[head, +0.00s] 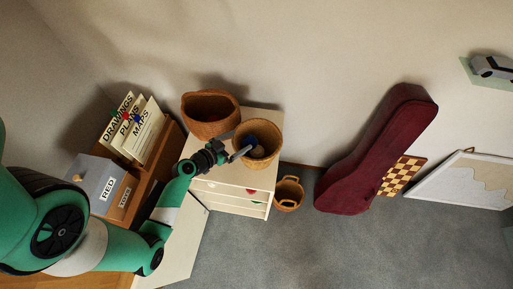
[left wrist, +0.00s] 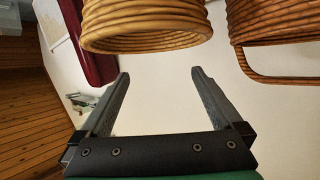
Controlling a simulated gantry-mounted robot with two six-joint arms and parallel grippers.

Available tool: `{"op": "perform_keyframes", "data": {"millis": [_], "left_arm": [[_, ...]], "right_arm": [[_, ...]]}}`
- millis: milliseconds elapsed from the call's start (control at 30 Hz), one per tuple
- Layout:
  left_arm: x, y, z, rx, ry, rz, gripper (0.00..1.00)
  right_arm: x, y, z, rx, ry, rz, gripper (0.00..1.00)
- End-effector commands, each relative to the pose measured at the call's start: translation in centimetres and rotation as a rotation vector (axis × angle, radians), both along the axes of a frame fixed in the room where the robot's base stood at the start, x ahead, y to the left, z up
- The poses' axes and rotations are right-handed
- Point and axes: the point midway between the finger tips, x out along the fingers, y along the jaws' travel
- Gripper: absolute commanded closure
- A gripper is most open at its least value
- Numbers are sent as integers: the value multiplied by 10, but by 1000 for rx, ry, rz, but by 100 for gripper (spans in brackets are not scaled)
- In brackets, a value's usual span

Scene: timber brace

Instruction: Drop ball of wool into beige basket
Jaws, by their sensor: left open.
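The beige basket (head: 262,155) stands on top of a cream shelf unit, and its rim and wall also show at the top of the left wrist view (left wrist: 145,38). A small dark bluish shape (head: 251,139) shows inside its mouth; it may be the ball of wool, but I cannot tell for sure. My left gripper (head: 238,154) is at the left side of the basket, outside its wall. In the left wrist view its two fingers (left wrist: 160,75) stand wide apart with nothing between them. My right gripper is not in view.
A brown basket (head: 211,116) stands close behind, left of the beige one. A small orange basket (head: 288,194) is right of the shelf unit (head: 240,208). A wooden box of folders (head: 137,130) is left. A red instrument case (head: 375,150) leans at the wall; grey floor lies in front.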

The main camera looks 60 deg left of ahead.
Motion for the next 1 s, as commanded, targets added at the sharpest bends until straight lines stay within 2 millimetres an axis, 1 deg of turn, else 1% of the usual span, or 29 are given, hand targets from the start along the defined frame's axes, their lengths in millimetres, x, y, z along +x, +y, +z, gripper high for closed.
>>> {"op": "perform_keyframes", "data": {"millis": [33,100,233,333,933,1000], "left_arm": [[-11,-3,3,0,0,4,0],[-22,-7,8,-1,1,4,0],[-33,-12,14,1,-1,3,0],[-36,-14,16,0,0,0,0],[-35,-13,16,0,0,0,0],[-33,-16,17,1,0,-9,0]], "right_arm": [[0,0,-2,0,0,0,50],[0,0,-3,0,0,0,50],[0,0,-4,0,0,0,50],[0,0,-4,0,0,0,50],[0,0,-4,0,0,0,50],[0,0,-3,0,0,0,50]]}}
